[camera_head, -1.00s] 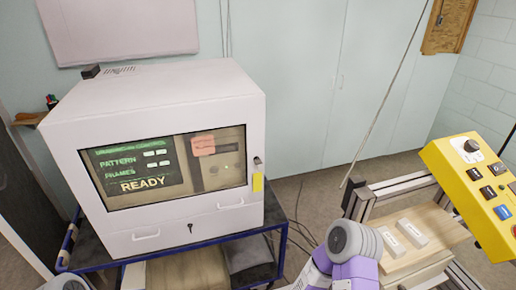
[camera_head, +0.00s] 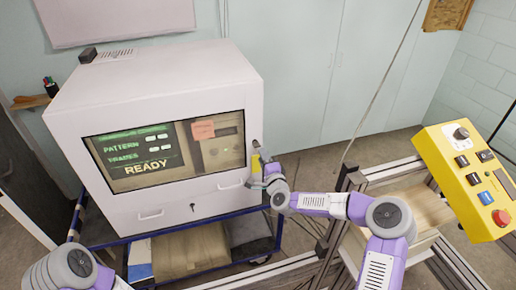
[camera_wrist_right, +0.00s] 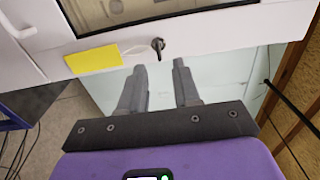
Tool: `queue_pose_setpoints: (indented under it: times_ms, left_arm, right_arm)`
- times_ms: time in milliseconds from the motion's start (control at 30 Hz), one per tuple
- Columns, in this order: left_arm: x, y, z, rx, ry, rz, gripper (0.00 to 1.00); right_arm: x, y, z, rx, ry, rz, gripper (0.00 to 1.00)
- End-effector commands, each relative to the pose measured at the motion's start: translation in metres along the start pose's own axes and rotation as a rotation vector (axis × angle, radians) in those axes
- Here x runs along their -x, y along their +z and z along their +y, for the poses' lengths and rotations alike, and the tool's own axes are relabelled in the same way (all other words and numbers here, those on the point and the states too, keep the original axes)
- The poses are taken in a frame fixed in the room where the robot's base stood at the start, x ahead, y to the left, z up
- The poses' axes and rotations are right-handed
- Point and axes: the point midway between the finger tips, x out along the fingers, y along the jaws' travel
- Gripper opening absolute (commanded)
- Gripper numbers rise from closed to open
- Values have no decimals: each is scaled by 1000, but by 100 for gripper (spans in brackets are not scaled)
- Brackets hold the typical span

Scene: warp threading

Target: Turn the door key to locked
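The door key (camera_wrist_right: 158,44) is a small dark key in the white cabinet door's edge in the right wrist view, with a yellow tag (camera_wrist_right: 93,58) hanging beside it. In the head view the tag (camera_head: 256,162) is at the door's right edge, partly behind my gripper. My right gripper (camera_wrist_right: 160,70) is open and empty, its two grey fingertips pointing at the door edge, one to each side of the key and just short of it. The white cabinet (camera_head: 150,75) has a closed windowed door. My left arm shows at bottom left of the head view; its gripper is out of the frame.
The cabinet stands on a blue-framed cart (camera_head: 262,205). A drawer below the door holds another small key (camera_head: 192,208). A yellow control box (camera_head: 468,190) with a red button stands at right. A thin rod leans behind my right arm.

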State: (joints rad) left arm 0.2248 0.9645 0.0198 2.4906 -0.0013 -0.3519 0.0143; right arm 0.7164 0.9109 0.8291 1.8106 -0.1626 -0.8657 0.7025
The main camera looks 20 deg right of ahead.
Motion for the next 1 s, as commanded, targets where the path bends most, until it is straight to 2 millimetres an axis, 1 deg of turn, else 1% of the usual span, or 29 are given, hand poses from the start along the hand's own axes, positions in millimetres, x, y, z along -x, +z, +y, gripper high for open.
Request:
queue_pose_setpoints:
  times_ms: [200,400,600,900,1000]
  left_arm:
    - [5,0,2,0,0,0,0]
    - [8,0,3,0,0,0,0]
    - [8,0,3,0,0,0,0]
    - [8,0,3,0,0,0,0]
    - [8,0,3,0,0,0,0]
  right_arm:
    - [-30,2,1,1,2,-2,32]
    - [-52,2,1,2,3,-2,32]
    - [-61,2,1,3,3,-3,32]
    - [-62,2,2,4,4,-4,32]
    - [-62,2,2,4,4,-4,17]
